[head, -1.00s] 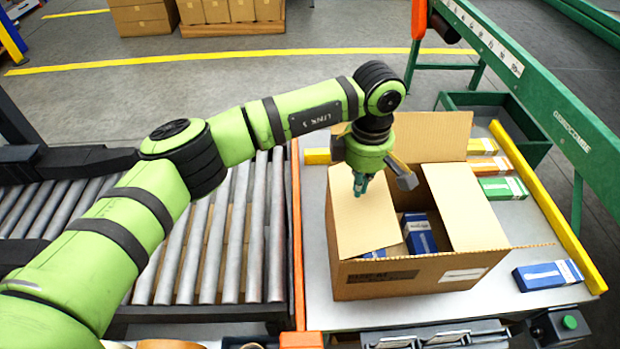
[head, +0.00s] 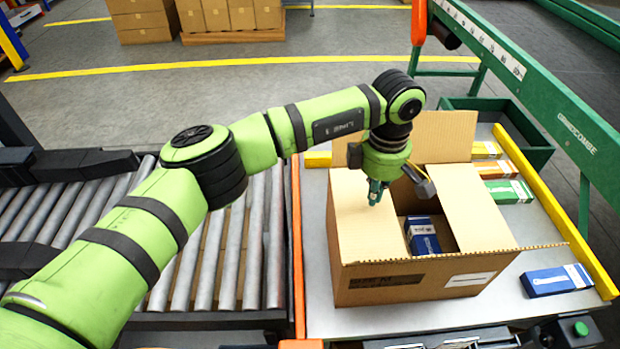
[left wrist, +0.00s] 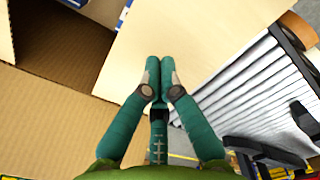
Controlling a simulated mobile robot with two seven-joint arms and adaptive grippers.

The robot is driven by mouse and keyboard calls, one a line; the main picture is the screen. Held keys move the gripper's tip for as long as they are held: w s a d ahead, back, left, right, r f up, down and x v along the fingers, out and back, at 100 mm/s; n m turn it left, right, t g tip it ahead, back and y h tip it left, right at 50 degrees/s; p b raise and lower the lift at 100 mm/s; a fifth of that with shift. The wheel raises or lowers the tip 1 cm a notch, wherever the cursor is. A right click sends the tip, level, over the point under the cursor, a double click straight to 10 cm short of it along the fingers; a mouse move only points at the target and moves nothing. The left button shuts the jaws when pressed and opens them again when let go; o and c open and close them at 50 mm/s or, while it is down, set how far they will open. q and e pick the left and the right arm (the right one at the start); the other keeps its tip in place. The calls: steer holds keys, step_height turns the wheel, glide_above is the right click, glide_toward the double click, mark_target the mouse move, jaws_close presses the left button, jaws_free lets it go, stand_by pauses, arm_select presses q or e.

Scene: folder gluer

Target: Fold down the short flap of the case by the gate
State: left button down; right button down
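The case (head: 440,289) is an open brown carton on the grey table. Its left short flap (head: 352,225) lies inward, roughly level, over the left of the opening; it also fills the middle of the left wrist view (left wrist: 195,40). The right short flap (head: 478,220) also lies inward. The back long flap (head: 440,130) stands up, and the front one shows nearly edge-on. My left gripper (head: 375,192) points down at the left flap near its inner edge, fingers together and empty; whether it touches is unclear. In the left wrist view its fingertips (left wrist: 160,66) meet. My right gripper is not shown.
Blue packs (head: 422,236) show inside through the central gap. An orange strip (head: 296,250) separates the table from the roller conveyor (head: 230,250) at left. A yellow rail (head: 555,210), loose packs (head: 556,280) and a green bin (head: 540,150) stand to the right.

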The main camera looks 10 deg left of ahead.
arm_select(q)
steer(key=shift+d+f, duration=0.25)
steer(key=shift+f, duration=0.2)
steer(key=shift+r, duration=0.1)
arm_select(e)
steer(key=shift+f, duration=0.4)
arm_select(q)
steer(key=shift+r, duration=0.1)
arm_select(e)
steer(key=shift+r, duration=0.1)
